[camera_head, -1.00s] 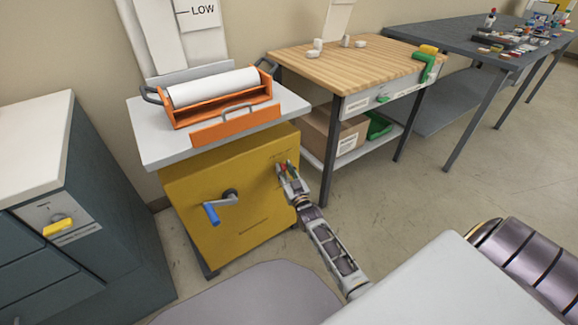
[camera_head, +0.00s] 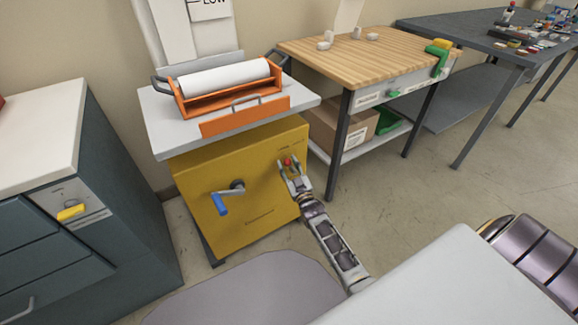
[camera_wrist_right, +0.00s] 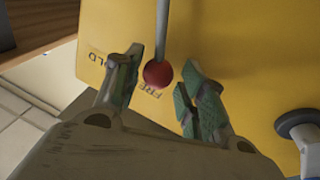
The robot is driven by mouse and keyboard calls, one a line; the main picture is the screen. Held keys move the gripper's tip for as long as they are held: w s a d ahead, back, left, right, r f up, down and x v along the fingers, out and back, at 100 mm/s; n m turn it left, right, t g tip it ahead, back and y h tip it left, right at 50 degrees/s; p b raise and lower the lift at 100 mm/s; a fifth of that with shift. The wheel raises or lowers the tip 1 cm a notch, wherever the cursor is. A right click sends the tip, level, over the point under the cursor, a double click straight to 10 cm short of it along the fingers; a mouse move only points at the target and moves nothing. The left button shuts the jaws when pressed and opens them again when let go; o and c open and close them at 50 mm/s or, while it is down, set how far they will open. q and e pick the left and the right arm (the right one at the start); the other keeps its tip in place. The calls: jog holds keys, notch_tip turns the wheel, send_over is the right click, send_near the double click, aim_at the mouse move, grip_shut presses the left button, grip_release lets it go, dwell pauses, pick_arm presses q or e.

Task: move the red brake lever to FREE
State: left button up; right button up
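The brake lever is a grey rod with a red ball knob (camera_wrist_right: 157,75) in front of the yellow panel. The knob also shows small in the head view (camera_head: 287,161). In the wrist view, the knob overlaps the printed word FREE, and a partly hidden word ending in LD sits to its left. My right gripper (camera_wrist_right: 160,88) is open, with green-padded fingers on either side of the knob and a visible gap to each. In the head view my right gripper (camera_head: 292,171) is at the panel's upper right. My left gripper is out of view.
The yellow cabinet (camera_head: 250,205) carries a blue-handled crank (camera_head: 220,203) left of my gripper and an orange roller unit (camera_head: 225,95) on top. A wooden-topped bench (camera_head: 370,60) stands close on the right. A dark cabinet (camera_head: 110,190) stands left.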

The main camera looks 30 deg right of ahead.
jog(key=shift+o, duration=0.3)
jog(key=shift+s, duration=0.15)
jog(key=v, duration=1.1)
jog(key=shift+s, duration=0.3)
jog(key=shift+f, duration=0.1)
dwell(0.7)
